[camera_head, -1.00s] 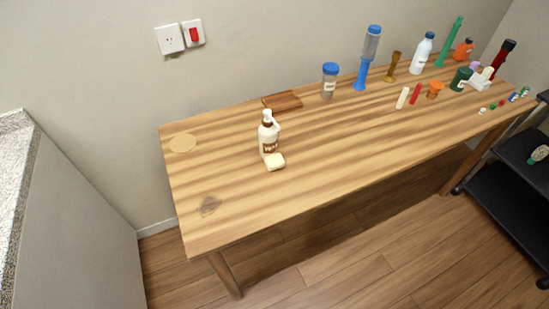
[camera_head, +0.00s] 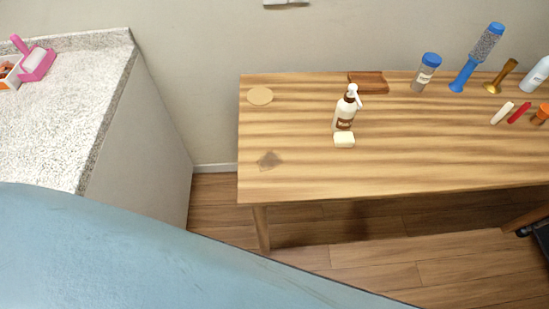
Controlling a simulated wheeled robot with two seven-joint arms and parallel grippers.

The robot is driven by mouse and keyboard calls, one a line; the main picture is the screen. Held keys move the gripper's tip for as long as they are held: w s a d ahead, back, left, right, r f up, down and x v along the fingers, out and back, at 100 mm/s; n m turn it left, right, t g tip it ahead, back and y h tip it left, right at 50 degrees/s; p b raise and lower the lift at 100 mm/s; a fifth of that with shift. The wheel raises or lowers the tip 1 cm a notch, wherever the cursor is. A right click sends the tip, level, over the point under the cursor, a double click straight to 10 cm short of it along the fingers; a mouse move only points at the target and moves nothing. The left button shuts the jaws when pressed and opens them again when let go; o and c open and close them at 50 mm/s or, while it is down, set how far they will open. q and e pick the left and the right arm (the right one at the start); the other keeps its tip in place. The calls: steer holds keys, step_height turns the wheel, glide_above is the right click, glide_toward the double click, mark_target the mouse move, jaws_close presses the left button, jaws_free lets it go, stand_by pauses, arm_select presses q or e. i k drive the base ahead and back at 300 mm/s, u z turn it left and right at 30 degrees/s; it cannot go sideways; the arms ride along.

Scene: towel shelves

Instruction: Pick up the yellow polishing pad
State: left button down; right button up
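A flat, round, pale yellow-tan disc (camera_head: 260,96), which looks like the yellow polishing pad, lies at the back left corner of the wooden table (camera_head: 300,180). Nothing covers it. A cream block (camera_head: 344,140) lies further right, just in front of a white pump bottle (camera_head: 346,112) with a brown label. Neither of my grippers shows in the head view.
A speckled counter (camera_head: 85,110) is at left, with a pink scoop (camera_head: 36,60). The table's left front is mostly bare.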

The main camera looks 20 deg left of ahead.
mark_target(341, 139)
steer(key=u, duration=1.4)
steer(key=k, duration=0.35)
steer(key=z, duration=0.2)
